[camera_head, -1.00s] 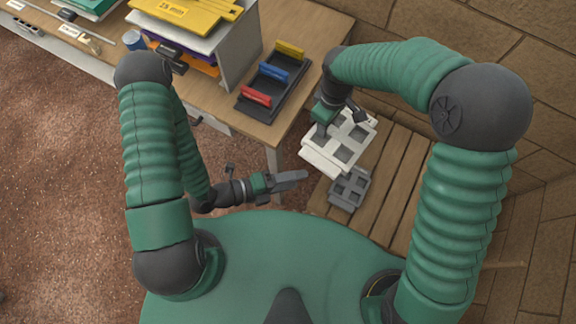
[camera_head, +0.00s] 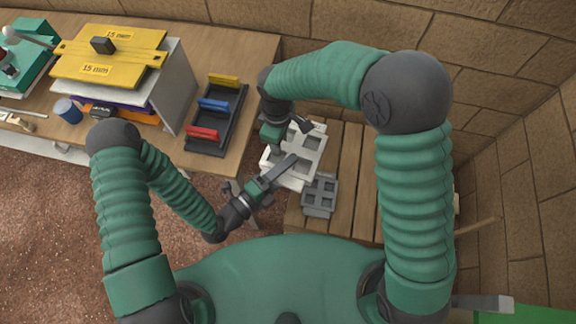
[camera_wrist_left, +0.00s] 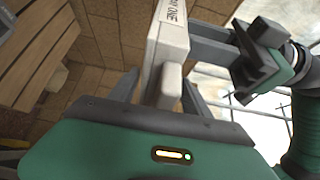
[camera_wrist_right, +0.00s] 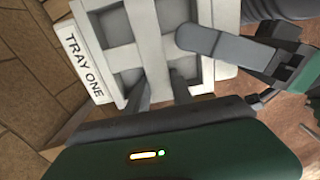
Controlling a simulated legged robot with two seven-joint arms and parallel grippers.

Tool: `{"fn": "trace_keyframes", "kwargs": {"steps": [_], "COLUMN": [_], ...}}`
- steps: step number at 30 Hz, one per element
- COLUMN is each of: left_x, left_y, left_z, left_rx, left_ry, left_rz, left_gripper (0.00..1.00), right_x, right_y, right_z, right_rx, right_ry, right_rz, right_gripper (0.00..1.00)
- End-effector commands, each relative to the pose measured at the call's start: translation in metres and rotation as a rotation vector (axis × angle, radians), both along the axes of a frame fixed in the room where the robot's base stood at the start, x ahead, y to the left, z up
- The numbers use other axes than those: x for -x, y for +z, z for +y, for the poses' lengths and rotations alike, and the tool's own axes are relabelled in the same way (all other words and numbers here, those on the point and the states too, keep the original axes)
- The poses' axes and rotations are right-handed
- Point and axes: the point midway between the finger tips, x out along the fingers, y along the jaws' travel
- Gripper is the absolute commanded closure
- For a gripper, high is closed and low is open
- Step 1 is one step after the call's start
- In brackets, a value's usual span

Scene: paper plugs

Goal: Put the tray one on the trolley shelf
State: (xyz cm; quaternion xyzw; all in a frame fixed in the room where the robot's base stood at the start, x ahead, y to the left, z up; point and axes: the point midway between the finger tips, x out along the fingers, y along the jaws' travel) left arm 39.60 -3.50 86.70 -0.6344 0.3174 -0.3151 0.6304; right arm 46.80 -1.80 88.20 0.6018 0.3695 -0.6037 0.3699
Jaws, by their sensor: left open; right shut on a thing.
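The off-white tray one (camera_head: 310,148) has square pockets and is at the slatted wooden surface's far left end in the head view. Its label reads TRAY ONE in the right wrist view (camera_wrist_right: 83,65). My right gripper (camera_wrist_right: 165,88) is shut on a bar of the tray. My left gripper (camera_head: 285,170) is open at the tray's near left side. In the left wrist view a tab of the tray (camera_wrist_left: 170,85) lies between its fingers; contact is unclear. No trolley shelf is clearly identifiable.
A smaller grey pocketed tray (camera_head: 320,195) lies on the slatted wooden surface (camera_head: 358,190). The workbench at left holds a black rack (camera_head: 216,120) with coloured blocks, and yellow boards (camera_head: 110,55). A green surface (camera_head: 520,314) shows at the lower right corner. A stone wall stands behind.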

Motion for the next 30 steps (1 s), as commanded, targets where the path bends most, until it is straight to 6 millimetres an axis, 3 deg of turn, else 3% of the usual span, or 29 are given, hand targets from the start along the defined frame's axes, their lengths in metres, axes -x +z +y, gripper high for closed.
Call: {"fn": "trace_keyframes", "kwargs": {"steps": [8,20,24,25,30], "left_x": [-0.0014,-0.0012,-0.0012,-0.0013,-0.0016], "left_y": [-0.0001,0.0014,0.0025,0.0031,0.0038], "left_z": [-0.0016,-0.0019,-0.0021,-0.0023,-0.0024], "left_rx": [0.000,0.003,0.006,0.007,0.008], "left_ry": [0.000,-0.001,-0.001,-0.001,-0.001], "left_rz": [0.000,-0.002,-0.006,-0.007,-0.010], "left_gripper": [0.45,0.97,1.00,1.00,1.00], "right_x": [-0.0001,-0.0001,-0.0001,0.0000,0.0011], "right_y": [0.0002,-0.0005,-0.0010,-0.0010,-0.0016], "right_z": [0.0000,-0.0005,-0.0009,-0.0010,-0.0007], "right_rx": [0.000,0.001,0.001,0.002,0.001], "right_ry": [0.000,0.000,-0.001,-0.001,-0.001], "right_rz": [0.000,0.000,0.000,0.001,0.004], "right_gripper": [1.00,1.00,1.00,0.68,0.46]}}
